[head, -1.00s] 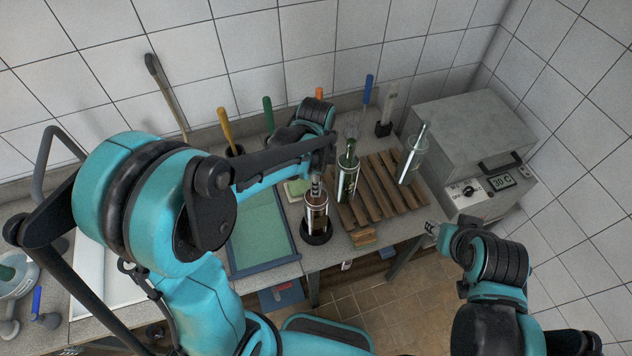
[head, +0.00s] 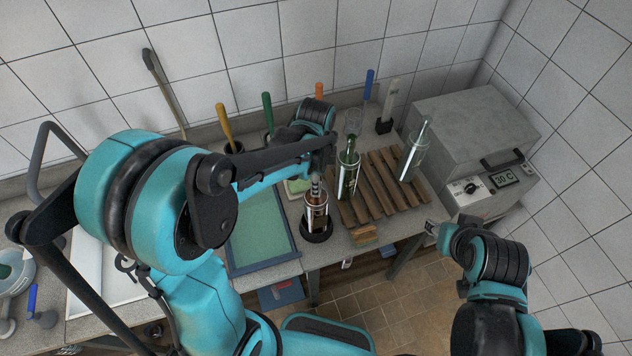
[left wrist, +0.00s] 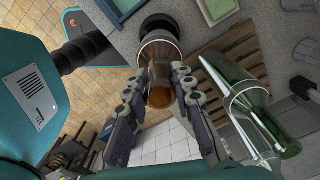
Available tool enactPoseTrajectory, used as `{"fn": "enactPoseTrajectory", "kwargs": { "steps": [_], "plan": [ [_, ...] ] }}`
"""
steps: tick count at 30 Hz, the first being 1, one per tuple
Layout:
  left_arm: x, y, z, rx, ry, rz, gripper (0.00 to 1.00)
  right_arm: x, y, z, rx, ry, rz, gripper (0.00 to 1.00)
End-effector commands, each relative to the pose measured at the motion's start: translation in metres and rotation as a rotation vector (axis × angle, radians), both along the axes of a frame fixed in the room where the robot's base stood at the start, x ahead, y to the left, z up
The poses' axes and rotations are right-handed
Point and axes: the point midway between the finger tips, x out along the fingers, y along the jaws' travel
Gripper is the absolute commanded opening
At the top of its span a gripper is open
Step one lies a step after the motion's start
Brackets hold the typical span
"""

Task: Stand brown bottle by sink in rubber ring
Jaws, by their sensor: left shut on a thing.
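My left gripper (head: 317,182) is shut on the bottle's neck from above. In the left wrist view the brown bottle (left wrist: 160,84) is between the fingers, with the dark ring (left wrist: 159,24) beyond its base. My right gripper (head: 431,228) hangs apart near the counter's front edge; its opening is too small to judge.
A green bottle (head: 347,176) stands close to the right, at a wooden slatted rack (head: 385,190). A clear bottle (head: 412,157) stands farther right, before a grey oven-like box (head: 470,130). A green-floored tray (head: 262,230) lies left of the ring. Several coloured handles line the back.

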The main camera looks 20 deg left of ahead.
Motion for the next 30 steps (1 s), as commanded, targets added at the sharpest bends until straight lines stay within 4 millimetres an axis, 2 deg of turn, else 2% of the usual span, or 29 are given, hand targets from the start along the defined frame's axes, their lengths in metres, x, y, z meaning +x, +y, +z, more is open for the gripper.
{"fn": "enactPoseTrajectory", "kwargs": {
  "steps": [6, 7, 9, 20, 23, 30],
  "plan": [
    [0.0, 0.0, -0.002, 0.0, 0.0, 0.0, 0.0, 0.0, 0.0, -0.002, 0.0, 0.0, 0.0, 0.4],
    [0.0, 0.0, -0.002, 0.0, 0.0, 0.0, 0.29, 0.0, 0.0, -0.002, 0.0, 0.0, 0.0, 0.4],
    [0.0, 0.0, -0.002, 0.0, 0.0, 0.0, 0.48, 0.0, 0.0, -0.002, 0.0, 0.0, 0.0, 0.4],
    [0.0, 0.0, 0.001, 0.0, 0.0, 0.0, 0.48, 0.0, 0.0, -0.002, 0.0, 0.0, 0.0, 0.4],
    [0.0, 0.0, 0.012, 0.0, 0.0, 0.0, 0.48, 0.0, 0.0, -0.002, 0.0, 0.0, 0.0, 0.4],
    [-0.001, 0.0, 0.063, 0.0, 0.0, 0.0, 0.48, 0.0, 0.0, -0.002, 0.0, 0.0, 0.0, 0.4]
  ]
}}
